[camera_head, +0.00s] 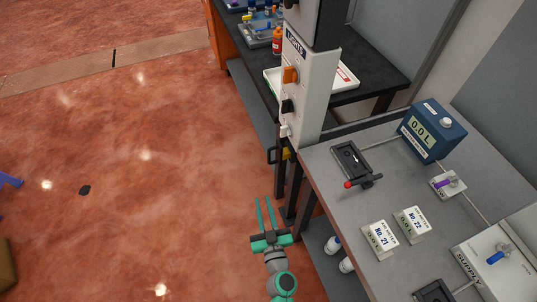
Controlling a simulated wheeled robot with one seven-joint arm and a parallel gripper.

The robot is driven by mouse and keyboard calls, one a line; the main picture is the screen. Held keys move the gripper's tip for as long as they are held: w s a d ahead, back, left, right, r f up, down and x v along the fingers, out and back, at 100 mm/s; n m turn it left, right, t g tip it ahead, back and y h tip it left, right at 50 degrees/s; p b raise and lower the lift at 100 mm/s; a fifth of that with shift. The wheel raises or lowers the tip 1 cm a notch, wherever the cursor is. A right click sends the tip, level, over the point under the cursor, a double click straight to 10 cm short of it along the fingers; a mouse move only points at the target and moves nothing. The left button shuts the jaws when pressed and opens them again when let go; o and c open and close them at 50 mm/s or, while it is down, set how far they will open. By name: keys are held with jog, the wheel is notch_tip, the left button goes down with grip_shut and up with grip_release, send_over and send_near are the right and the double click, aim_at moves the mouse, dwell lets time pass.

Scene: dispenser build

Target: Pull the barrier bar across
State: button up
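No long barrier bar shows clearly.
The pale post (305,95) carries an orange switch (290,75). A dark bench (385,75) stands behind. The red floor (130,190) at left is mostly clear.

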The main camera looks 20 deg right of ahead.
jog(key=h, duration=0.1)
send_near(269, 156)
jog(key=shift+m, duration=0.5)
jog(key=w, duration=0.3)
jog(key=w+d, duration=0.1)
jog(key=w, duration=0.5)
jog(key=shift+w+d+r, duration=0.1)
jog(key=shift+w+d, duration=0.2)
jog(key=shift+d, duration=0.05)
jog(key=shift+w, duration=0.45)
grip_shut()
